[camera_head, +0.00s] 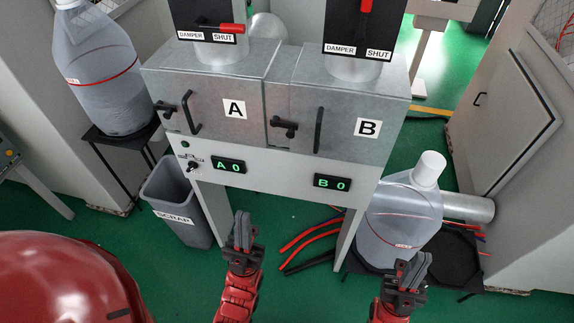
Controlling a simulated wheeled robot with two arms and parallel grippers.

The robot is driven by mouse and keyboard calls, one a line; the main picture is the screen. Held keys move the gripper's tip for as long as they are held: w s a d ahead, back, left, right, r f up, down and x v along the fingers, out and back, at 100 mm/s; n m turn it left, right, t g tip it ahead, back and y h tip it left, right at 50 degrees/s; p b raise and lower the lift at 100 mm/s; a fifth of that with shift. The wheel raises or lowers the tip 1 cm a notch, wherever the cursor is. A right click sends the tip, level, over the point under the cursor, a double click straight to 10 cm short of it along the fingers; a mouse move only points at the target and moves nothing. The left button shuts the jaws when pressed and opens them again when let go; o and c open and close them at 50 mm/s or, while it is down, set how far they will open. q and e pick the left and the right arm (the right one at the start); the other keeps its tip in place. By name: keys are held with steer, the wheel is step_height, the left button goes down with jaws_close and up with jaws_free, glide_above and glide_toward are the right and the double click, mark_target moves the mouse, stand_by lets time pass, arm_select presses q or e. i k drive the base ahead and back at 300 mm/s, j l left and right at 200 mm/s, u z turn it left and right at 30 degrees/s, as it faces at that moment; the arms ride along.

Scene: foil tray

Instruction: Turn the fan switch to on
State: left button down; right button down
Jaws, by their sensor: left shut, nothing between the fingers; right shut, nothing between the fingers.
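A small dark switch (194,166) sits at the left end of the pale front panel (290,178) of the grey cabinet, below a small label too small to read. A small green round light or button (185,144) is just above it. I cannot tell the switch's setting. My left gripper (242,222) is shut and empty, below and to the right of the switch in the picture, apart from the panel. My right gripper (413,268) is shut and empty at the lower right, in front of a grey jug (400,222).
The cabinet has doors A (225,85) and B (355,95) with black handles, and green displays "A 0" (229,165) and "B 0" (332,182). A scrap bin (185,215) stands at the left. Red and black hoses (310,238) lie on the floor below.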

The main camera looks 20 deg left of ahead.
mark_target(192, 165)
steer(key=u, duration=1.25)
